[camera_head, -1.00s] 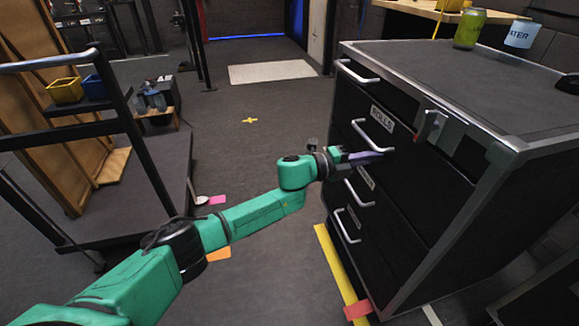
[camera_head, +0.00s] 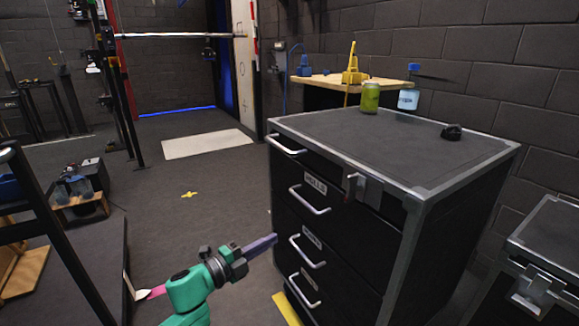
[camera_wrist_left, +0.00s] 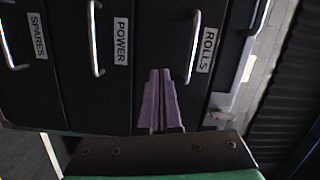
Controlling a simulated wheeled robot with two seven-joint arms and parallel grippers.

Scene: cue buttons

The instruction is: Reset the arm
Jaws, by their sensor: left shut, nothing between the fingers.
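My left gripper (camera_head: 260,245) is at the end of the green arm, low in the head view, just left of the black drawer cabinet (camera_head: 340,240). Its purple fingers are together with nothing between them. They also show in the left wrist view (camera_wrist_left: 161,85), pointing at the drawer fronts between the labels POWER and ROLLS. The fingertips look apart from the drawer handles. The ROLLS drawer handle (camera_head: 309,200) is above and right of the fingers in the head view. The drawers look closed. My right gripper is not in view.
A second dark case (camera_head: 545,250) is at the right. Open floor with a yellow mark (camera_head: 189,194) lies left of the cabinet.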

